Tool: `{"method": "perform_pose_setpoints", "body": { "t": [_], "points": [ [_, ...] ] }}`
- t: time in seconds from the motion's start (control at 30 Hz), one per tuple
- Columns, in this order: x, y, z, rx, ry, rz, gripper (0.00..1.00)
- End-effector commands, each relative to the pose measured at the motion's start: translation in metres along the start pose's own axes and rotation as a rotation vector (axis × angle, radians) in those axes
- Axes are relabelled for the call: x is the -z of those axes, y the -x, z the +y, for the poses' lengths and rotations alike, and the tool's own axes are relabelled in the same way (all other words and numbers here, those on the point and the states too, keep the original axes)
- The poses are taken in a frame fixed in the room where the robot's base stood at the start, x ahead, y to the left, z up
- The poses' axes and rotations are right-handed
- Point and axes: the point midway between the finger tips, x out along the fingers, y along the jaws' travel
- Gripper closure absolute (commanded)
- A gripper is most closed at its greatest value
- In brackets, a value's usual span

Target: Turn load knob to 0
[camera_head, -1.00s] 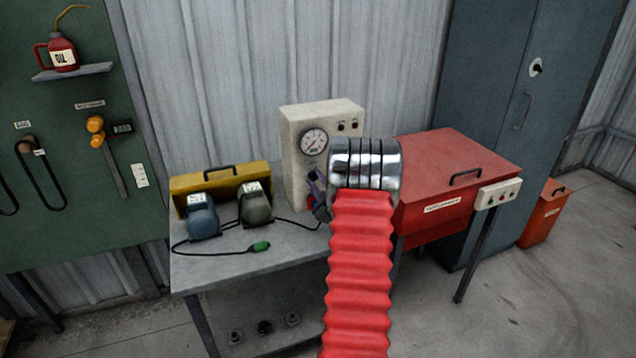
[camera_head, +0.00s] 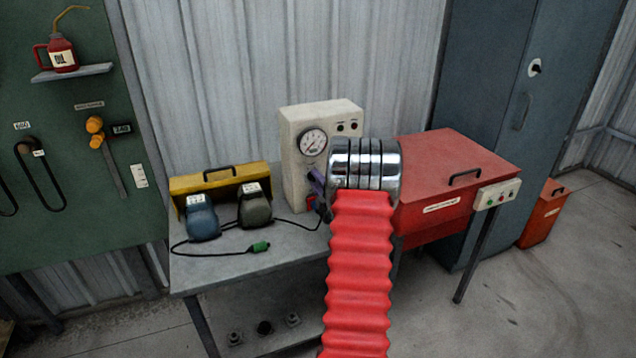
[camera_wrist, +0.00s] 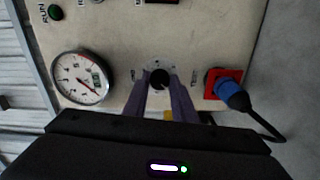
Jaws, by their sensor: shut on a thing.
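The load knob (camera_wrist: 159,77) is a small black knob on the cream face of the test box in the wrist view. Tiny marks around it are too small to read, and I cannot tell where it points. My gripper (camera_wrist: 160,92) has its two purple fingers closed on the knob, one at each side. In the head view my gripper (camera_head: 316,188) is at the front of the cream test box (camera_head: 292,165), and the knob is hidden there. A round white gauge (camera_wrist: 82,78) with a red needle is left of the knob in the wrist view.
A red socket with a blue plug (camera_wrist: 231,92) and black cable sits close right of my fingers in the wrist view. In the head view, two motor-like units (camera_head: 202,218) and a yellow case (camera_head: 225,178) stand on the bench, left of the box. A red cabinet (camera_head: 450,175) stands right.

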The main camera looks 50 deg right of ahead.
Motion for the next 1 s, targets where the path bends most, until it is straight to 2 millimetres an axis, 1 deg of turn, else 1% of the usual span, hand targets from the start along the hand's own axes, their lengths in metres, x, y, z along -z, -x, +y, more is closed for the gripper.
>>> {"method": "perform_pose_setpoints", "body": {
  "t": [0.03,0.27,0.3,0.53,0.83,1.0],
  "points": [
    [0.001,0.001,-0.004,0.008,0.000,0.001,0.98],
    [0.001,0.001,-0.005,0.009,-0.001,0.002,0.98],
    [0.001,0.001,-0.005,0.009,-0.001,0.002,0.73],
    [0.001,0.000,-0.003,0.006,-0.001,0.001,0.57],
    [0.001,0.001,-0.002,0.004,-0.001,0.001,0.57],
    [0.000,0.012,-0.001,0.004,-0.001,0.000,0.57]
  ]
}}
